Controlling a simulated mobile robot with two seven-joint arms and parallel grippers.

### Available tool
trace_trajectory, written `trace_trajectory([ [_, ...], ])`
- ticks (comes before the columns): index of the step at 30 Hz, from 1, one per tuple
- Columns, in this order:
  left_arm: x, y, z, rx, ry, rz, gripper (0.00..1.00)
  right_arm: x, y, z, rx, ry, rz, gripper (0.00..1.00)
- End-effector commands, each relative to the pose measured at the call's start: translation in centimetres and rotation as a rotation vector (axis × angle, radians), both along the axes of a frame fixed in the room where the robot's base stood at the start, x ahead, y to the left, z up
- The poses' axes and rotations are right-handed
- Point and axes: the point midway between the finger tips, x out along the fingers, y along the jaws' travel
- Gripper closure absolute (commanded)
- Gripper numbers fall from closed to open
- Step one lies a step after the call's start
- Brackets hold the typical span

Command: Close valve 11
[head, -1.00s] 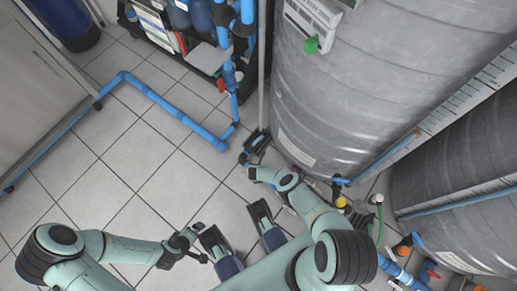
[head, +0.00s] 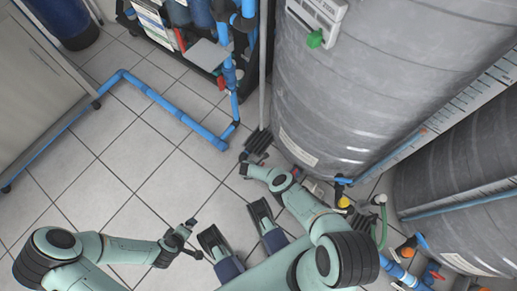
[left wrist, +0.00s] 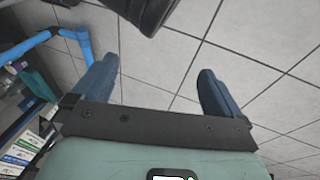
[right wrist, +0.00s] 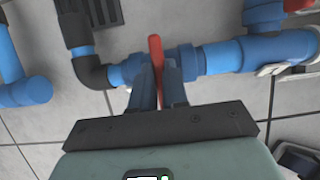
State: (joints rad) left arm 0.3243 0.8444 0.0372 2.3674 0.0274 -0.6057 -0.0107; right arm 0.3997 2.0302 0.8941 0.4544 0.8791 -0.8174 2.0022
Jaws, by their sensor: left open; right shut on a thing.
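In the right wrist view, a valve with a red lever handle (right wrist: 156,48) sits on a blue pipe (right wrist: 222,58). My right gripper (right wrist: 160,78) is shut on the red handle, with a finger on each side of it. The handle stands across the pipe's line in this picture. No number is readable on the valve. In the head view my right gripper (head: 244,166) is low beside the grey tank, and the valve there is mostly hidden by my arm. My left gripper (left wrist: 157,64) is open and empty over the tiled floor; it also shows in the head view (head: 196,239).
A large grey tank (head: 385,100) stands right of my right arm. A blue floor pipe (head: 165,104) runs along the left. A black drain grate (right wrist: 98,12) and another red handle (right wrist: 297,4) show near the gripped valve. Tiled floor (head: 150,190) is clear at the left.

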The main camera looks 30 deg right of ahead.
Motion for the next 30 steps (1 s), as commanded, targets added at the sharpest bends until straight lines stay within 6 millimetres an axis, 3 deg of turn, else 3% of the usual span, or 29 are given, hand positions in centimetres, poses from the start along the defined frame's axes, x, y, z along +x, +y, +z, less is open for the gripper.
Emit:
trace_trajectory([
  [10, 0.0, 0.0, -0.1, 0.000, 0.000, 0.000, 0.00, -0.5, 0.2, -0.4, 0.009, 0.004, -0.010, 1.00],
  [11, 0.0, 0.0, -0.1, 0.000, 0.000, 0.000, 0.00, -0.5, 0.2, -0.4, 0.009, 0.004, -0.010, 0.76],
  [12, 0.0, 0.0, -0.1, 0.000, 0.000, 0.000, 0.00, -0.5, 0.2, -0.4, 0.009, 0.004, -0.010, 0.63],
  [13, 0.0, 0.0, -0.1, 0.000, 0.000, 0.000, 0.00, -0.5, 0.2, -0.4, 0.009, 0.004, -0.010, 0.61],
  [23, -0.2, -0.1, 0.2, -0.002, 0.004, -0.001, 0.00, -0.2, 0.2, 0.1, 0.004, 0.001, -0.005, 0.61],
  [30, -2.9, -1.5, 2.4, -0.038, 0.073, -0.031, 0.00, -0.4, 1.0, 2.6, 0.005, -0.001, -0.003, 0.61],
])
